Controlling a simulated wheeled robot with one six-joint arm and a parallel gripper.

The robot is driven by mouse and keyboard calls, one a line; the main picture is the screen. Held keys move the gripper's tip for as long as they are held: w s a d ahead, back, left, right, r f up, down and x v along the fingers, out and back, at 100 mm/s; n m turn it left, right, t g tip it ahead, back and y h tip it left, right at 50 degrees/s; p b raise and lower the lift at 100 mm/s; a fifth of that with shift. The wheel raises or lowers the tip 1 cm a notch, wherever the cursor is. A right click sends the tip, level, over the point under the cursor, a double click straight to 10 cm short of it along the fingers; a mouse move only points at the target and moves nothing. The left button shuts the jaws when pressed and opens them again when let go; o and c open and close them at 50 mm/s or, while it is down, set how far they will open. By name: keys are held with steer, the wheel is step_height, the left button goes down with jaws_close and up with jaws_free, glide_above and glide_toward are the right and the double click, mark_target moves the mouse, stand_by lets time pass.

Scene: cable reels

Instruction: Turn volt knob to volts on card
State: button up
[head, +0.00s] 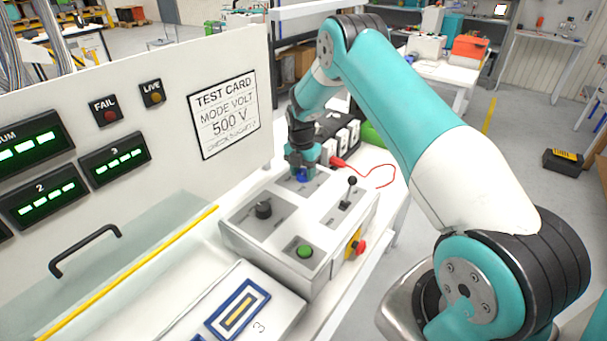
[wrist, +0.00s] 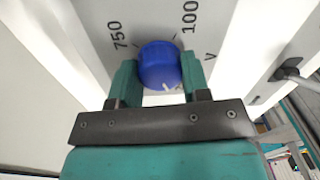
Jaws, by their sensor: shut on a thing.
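The test card (head: 223,115) on the white panel reads MODE VOLT and 500 V. The blue volt knob (wrist: 159,65) sits on the control box, with the marks 750 and 100, the latter perhaps cut off, printed around its far side in the wrist view. A pale pointer mark shows on the knob's near edge. My gripper (wrist: 160,78) is shut on the knob, one finger on each side. In the head view the knob (head: 302,174) is mostly hidden under my gripper. The dial marks nearest my gripper are hidden.
The control box (head: 285,262) also carries a black knob (head: 263,208), a lever (head: 349,192), a green button (head: 305,251) and a red stop button (head: 359,246). A red cable (head: 376,167) lies behind it. A FAIL lamp (head: 110,115) and LIVE lamp (head: 155,97) are on the panel.

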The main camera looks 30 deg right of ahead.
steer(key=m+b, duration=0.3)
steer(key=m, duration=0.2)
steer(key=shift+w+f+m, duration=0.1)
steer(key=shift+m, duration=0.2)
steer(key=m+b, duration=0.3)
steer(key=m, duration=0.3)
steer(key=shift+d, duration=0.1)
steer(key=m+b, duration=0.1)
steer(key=m, duration=0.5)
steer(key=shift+m+y+b, duration=0.3)
steer(key=shift+b, duration=0.05)
steer(key=m, duration=0.5)
steer(key=shift+r+b, duration=0.2)
steer(key=shift+b, duration=0.2)
steer(key=m, duration=0.5)
steer(key=shift+m+t, duration=0.3)
steer(key=shift+m, duration=0.1)
steer(key=m, duration=0.6)
steer(key=shift+b, duration=0.35)
steer(key=m, duration=0.5)
steer(key=shift+m, duration=0.4)
steer(key=m, duration=0.5)
steer(key=shift+b, duration=0.3)
steer(key=shift+m, duration=0.3)
